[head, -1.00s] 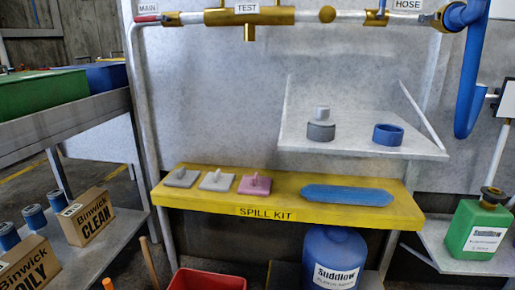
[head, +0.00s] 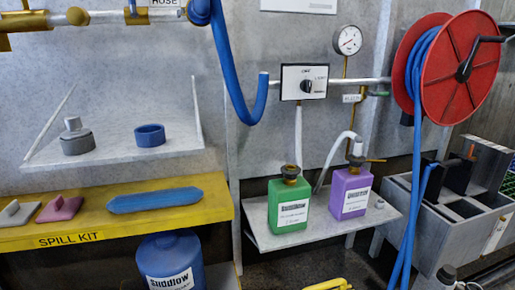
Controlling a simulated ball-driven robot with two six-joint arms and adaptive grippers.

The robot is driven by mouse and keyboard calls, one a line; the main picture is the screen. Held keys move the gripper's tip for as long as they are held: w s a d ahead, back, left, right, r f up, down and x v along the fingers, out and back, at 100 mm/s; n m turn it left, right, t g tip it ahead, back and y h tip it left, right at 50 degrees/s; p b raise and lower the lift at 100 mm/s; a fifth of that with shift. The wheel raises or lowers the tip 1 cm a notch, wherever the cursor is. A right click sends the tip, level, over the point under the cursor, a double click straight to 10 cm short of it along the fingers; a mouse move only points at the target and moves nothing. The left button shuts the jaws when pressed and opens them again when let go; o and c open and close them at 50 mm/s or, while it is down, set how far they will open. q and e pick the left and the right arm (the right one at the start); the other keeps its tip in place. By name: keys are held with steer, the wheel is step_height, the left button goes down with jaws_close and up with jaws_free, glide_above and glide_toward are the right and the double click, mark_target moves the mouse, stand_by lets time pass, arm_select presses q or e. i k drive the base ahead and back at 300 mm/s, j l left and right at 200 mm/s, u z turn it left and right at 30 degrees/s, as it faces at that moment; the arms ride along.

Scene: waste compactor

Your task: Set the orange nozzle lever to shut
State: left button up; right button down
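I cannot make out the orange nozzle lever for certain. A small orange piece (head: 472,150) shows at the grey and black bins on the right, too small to identify. A blue hose (head: 417,150) hangs from the red hose reel (head: 462,68) at the upper right and runs down out of the bottom of the view. No nozzle is clearly visible on it. Neither of my grippers is in the head view.
A green jug (head: 290,203) and a purple jug (head: 350,192) stand on a shelf. A white dial panel (head: 304,82) and a gauge (head: 347,39) are above. The yellow spill kit shelf (head: 130,227) is left. Grey bins (head: 455,225) stand at right.

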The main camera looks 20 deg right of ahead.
mark_target(472, 146)
steer(key=l+z, duration=0.1)
steer(key=l, duration=1)
steer(key=i+l+z, duration=0.15)
steer(key=l, duration=0.95)
steer(key=i+l+z, duration=0.15)
steer(key=l, duration=0.4)
steer(key=l+z, duration=0.1)
steer(key=l, duration=0.45)
steer(key=i+l, duration=0.1)
steer(key=l, duration=0.4)
steer(key=i+l, duration=0.1)
steer(key=l, duration=0.4)
steer(key=i+l, duration=0.1)
steer(key=l, duration=0.4)
